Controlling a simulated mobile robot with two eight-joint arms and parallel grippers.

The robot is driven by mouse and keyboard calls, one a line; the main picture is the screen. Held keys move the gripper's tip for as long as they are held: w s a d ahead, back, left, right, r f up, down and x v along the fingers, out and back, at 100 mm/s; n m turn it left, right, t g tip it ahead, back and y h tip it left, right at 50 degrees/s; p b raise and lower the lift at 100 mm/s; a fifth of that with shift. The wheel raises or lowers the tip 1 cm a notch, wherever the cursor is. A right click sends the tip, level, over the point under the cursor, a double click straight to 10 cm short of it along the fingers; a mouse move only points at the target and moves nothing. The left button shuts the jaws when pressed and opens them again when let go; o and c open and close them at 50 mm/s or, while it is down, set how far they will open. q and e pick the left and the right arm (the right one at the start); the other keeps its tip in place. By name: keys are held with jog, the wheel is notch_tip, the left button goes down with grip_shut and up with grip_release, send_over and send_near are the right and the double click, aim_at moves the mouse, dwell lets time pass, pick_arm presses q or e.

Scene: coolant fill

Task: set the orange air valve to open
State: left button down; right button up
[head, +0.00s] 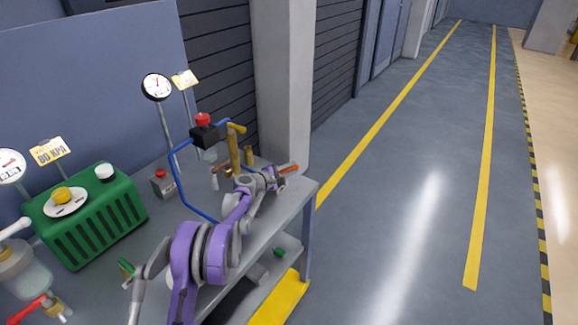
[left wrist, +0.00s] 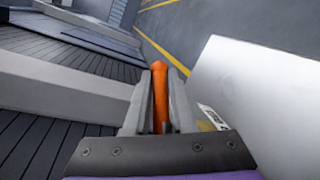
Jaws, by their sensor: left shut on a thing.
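The orange air valve lever (head: 289,169) shows in the head view near the right edge of the bench, its tip pointing right past my left gripper (head: 278,180). In the left wrist view the orange lever (left wrist: 160,92) stands between the two fingers of my left gripper (left wrist: 158,110), which is shut on it. A brass upright pipe (head: 234,154) stands just behind and left of the gripper. The valve body and the lever's root are hidden by the gripper, so I cannot tell the valve's setting. My right gripper is not in view.
A green pump box (head: 90,215) with a yellow knob stands at left on the grey bench (head: 165,245). A red-topped black block (head: 208,132) on blue tubing, a round gauge (head: 157,87) and a pillar (head: 286,80) stand close behind. The floor at right is clear.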

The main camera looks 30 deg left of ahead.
pick_arm(q)
jog(key=shift+s+d+m+g+h, duration=0.15)
jog(key=shift+m+g+h, duration=0.05)
jog(key=shift+m+h, duration=0.35)
jog(key=shift+s+d+m+g+h, duration=0.1)
jog(key=shift+d+m+g+h, duration=0.1)
jog(key=shift+m+h, duration=0.35)
jog(key=c, duration=0.8)
grip_release()
jog(key=shift+o, duration=0.2)
jog(key=b+v, duration=0.1)
jog(key=v, duration=1)
jog(key=shift+w+a, duration=0.1)
